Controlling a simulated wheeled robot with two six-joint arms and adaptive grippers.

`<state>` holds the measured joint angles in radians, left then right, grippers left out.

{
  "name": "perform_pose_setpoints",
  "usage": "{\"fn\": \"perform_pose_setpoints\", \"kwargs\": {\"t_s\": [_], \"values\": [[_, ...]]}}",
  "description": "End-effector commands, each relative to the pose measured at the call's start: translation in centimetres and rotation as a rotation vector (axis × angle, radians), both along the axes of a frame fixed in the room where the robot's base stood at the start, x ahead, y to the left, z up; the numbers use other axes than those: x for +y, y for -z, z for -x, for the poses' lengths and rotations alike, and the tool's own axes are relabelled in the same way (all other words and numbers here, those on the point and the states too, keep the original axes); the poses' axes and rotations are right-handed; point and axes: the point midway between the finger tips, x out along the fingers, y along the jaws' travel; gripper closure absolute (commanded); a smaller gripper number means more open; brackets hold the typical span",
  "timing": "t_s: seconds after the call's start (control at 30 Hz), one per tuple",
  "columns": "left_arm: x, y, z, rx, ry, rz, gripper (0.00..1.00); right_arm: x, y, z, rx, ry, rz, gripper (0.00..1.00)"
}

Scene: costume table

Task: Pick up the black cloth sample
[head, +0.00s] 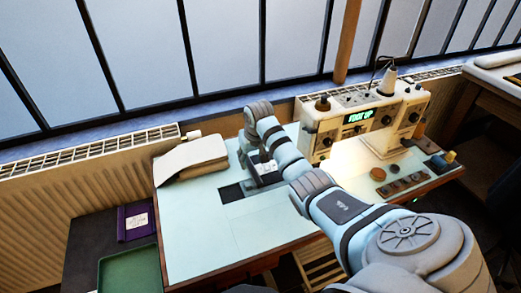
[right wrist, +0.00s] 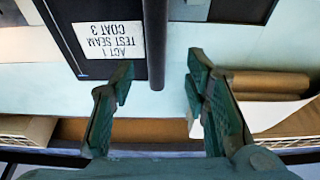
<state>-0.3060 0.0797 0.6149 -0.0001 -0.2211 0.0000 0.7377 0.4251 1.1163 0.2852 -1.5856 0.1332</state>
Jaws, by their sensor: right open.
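The black cloth sample (right wrist: 70,40) lies on the pale blue tabletop in the right wrist view. Its white label (right wrist: 110,34) reads upside down "ACT 1 TEST SEAM COAT 3". A dark rod-like strip (right wrist: 155,45) runs along its right edge; I cannot tell whether it belongs to the sample. My right gripper (right wrist: 158,78) is open and empty-looking, its fingertips either side of that strip. In the head view my right gripper (head: 262,168) is over the back of the table and partly hides the sample. My left gripper is not in view.
A lit sewing machine (head: 365,125) reading "FOOT UP" stands right of my arm. A folded pale cloth (head: 192,157) lies at the back left. The front left tabletop (head: 200,245) is clear. A radiator (head: 90,185) stands behind.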

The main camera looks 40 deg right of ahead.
Motion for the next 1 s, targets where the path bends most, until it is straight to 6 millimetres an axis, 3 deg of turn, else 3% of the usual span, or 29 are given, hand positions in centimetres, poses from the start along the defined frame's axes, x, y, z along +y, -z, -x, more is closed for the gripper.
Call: {"fn": "perform_pose_setpoints", "kwargs": {"t_s": [0.2,0.47,0.73,1.0], "values": [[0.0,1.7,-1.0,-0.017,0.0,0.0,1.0,-0.6,4.3,-0.2,0.003,-0.001,-0.002,0.57],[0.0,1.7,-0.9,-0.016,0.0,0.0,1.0,-0.6,4.7,-0.4,0.001,-0.004,0.0,0.57],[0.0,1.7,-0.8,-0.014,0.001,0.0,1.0,-0.6,4.6,-0.5,0.001,-0.004,0.0,1.0],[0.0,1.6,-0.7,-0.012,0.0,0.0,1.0,-0.6,4.5,-0.5,0.0,-0.004,0.0,1.0]]}}
